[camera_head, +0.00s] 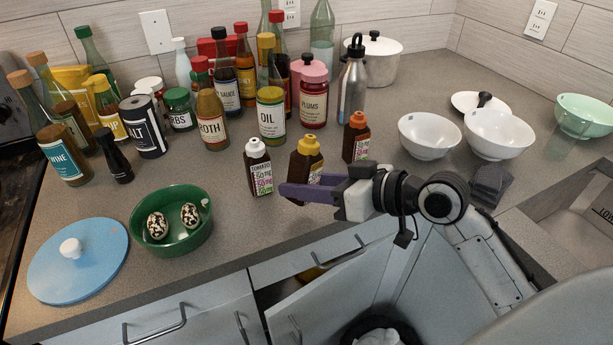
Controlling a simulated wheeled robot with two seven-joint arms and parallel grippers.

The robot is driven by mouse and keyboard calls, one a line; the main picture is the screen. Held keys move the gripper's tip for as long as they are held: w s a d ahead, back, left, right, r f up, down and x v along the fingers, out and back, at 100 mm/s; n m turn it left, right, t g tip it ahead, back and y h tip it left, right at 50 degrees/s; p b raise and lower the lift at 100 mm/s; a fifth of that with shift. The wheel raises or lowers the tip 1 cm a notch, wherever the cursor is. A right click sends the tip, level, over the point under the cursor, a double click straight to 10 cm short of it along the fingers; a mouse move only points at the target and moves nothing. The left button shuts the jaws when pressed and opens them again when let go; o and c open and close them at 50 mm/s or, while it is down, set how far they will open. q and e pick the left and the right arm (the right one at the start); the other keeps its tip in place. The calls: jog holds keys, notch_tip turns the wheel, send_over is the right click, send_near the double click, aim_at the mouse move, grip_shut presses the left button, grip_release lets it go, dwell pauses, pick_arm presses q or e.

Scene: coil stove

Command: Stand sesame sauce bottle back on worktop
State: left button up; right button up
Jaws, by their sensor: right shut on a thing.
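Three small brown bottles stand in a row on the worktop (235,262). One has a white cap (259,168), with a label that seems to read "TOMATO". One has a yellow cap (305,158). One has an orange cap (356,138). I cannot read which one is sesame sauce. My right gripper (312,190) reaches in from the right, its purple fingers shut on the yellow-capped bottle. They hide the bottle's lower part, so I cannot tell whether its base touches the worktop. It looks about upright. My left gripper is not in view.
A green bowl (207,232) with two speckled eggs and a blue lid (78,262) lie at front left. Taller bottles and jars crowd the back left. White bowls (430,137) stand at right. Below the front edge, a cabinet door (325,300) hangs open.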

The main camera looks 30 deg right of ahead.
aim_at(304, 158)
jog(key=w+h, duration=0.1)
jog(key=w+d+r+m+t+h, duration=0.1)
jog(key=w, duration=0.1)
jog(key=w+d+h+b, duration=0.1)
jog(key=h, duration=0.1)
jog(key=shift+w+d+r+m, duration=0.25)
jog(key=shift+w+r+m, duration=0.1)
jog(key=shift+r+m, duration=0.05)
jog(key=w+d+r+m+h+b, duration=0.1)
jog(key=w+d+r+m+h, duration=0.1)
jog(key=w+d+r+h, duration=0.15)
jog(key=shift+t+h, duration=0.25)
jog(key=shift+t, duration=0.05)
jog(key=f, duration=0.4)
jog(key=shift+a+f+b, duration=0.2)
jog(key=shift+f+b, duration=0.05)
jog(key=shift+b, duration=0.1)
jog(key=shift+f, duration=2.3)
jog(key=shift+f+b, duration=0.1)
jog(key=shift+b, duration=0.2)
jog(key=o, duration=1.2)
